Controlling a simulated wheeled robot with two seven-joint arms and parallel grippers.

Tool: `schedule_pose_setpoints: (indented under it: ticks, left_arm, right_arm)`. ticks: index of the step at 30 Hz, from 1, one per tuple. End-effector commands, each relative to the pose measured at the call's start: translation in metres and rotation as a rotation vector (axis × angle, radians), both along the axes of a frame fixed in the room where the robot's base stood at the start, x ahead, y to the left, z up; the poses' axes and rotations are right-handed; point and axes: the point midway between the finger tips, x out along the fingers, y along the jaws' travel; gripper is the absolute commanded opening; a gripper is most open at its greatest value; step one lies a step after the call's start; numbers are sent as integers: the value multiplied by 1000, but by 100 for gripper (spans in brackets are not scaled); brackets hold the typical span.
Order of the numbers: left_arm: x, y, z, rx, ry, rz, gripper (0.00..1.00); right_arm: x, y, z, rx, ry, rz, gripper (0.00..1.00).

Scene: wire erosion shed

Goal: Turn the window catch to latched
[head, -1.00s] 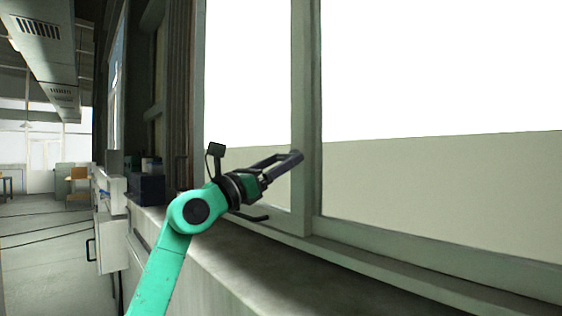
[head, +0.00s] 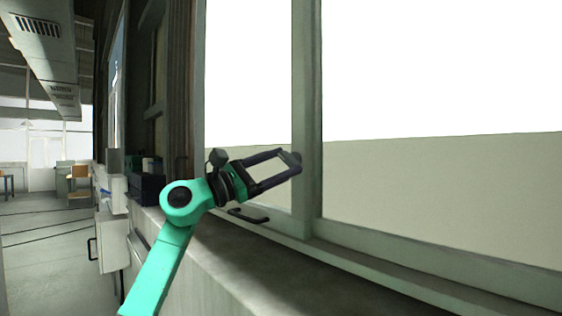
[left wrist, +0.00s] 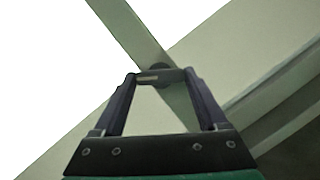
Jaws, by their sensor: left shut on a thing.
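The window catch (head: 291,158) is a small dark grey piece on the upright frame bar (head: 308,110) between two panes. My left gripper (head: 289,164) reaches it from the left, its two fingers spread around it and its tips shut on it. In the left wrist view, the catch (left wrist: 160,76) is a short bar lying across between the fingertips (left wrist: 160,78), with part of a round base behind it. The fingers hide its ends, so I cannot tell whether it is latched. My right gripper is not in view.
A black pull handle (head: 250,216) sits on the lower window rail just below my left gripper. The window sill (head: 270,270) runs along below and is clear here. Dark boxes (head: 147,188) stand at its far end on the left.

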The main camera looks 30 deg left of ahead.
Motion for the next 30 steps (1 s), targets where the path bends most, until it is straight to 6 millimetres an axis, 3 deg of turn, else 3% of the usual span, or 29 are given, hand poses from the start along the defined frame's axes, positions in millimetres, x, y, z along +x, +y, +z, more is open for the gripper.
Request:
schedule_pose_setpoints:
  ticks: [30]
  left_arm:
    - [1, 3, 8, 840, -292, 1, 19]
  right_arm:
    - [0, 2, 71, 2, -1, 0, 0]
